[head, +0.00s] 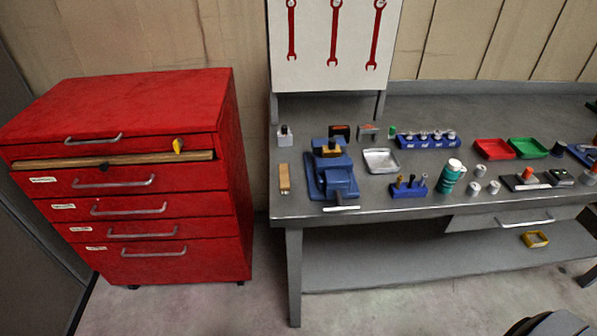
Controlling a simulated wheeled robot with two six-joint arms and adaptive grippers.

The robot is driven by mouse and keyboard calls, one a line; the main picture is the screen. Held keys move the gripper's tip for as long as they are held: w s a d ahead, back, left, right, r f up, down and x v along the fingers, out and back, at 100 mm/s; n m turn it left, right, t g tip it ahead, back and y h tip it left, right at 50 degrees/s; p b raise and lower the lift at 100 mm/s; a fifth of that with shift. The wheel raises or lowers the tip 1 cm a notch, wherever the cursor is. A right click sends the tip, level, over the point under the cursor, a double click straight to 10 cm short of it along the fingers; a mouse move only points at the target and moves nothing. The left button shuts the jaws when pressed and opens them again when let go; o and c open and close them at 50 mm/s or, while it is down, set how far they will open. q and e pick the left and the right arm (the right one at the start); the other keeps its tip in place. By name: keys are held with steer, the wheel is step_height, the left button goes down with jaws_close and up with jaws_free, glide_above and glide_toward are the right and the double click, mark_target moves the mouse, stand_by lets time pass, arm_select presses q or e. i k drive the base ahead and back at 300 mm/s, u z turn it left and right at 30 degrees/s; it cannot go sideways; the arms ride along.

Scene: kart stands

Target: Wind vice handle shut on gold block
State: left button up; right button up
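The blue vice (338,178) stands near the left end of the grey workbench. A gold block (329,150) sits at the top of the vice, at its jaws. Whether the jaws touch the block is too small to tell. The vice handle (341,208), a pale bar, lies crosswise at the front of the vice, by the bench's front edge. Neither of my grippers can be made out in the head view.
A red drawer cabinet (130,85) stands left of the workbench (430,208), with a floor gap between. A metal tray (381,161), a blue socket holder (428,140) and a green bottle (451,177) stand right of the vice. A wooden-handled tool (284,178) lies left of it.

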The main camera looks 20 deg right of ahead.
mark_target(341, 207)
steer(key=z, duration=0.05)
steer(key=k, duration=1.2)
steer(key=u, duration=0.7)
steer(key=i, duration=1)
steer(key=z, duration=0.65)
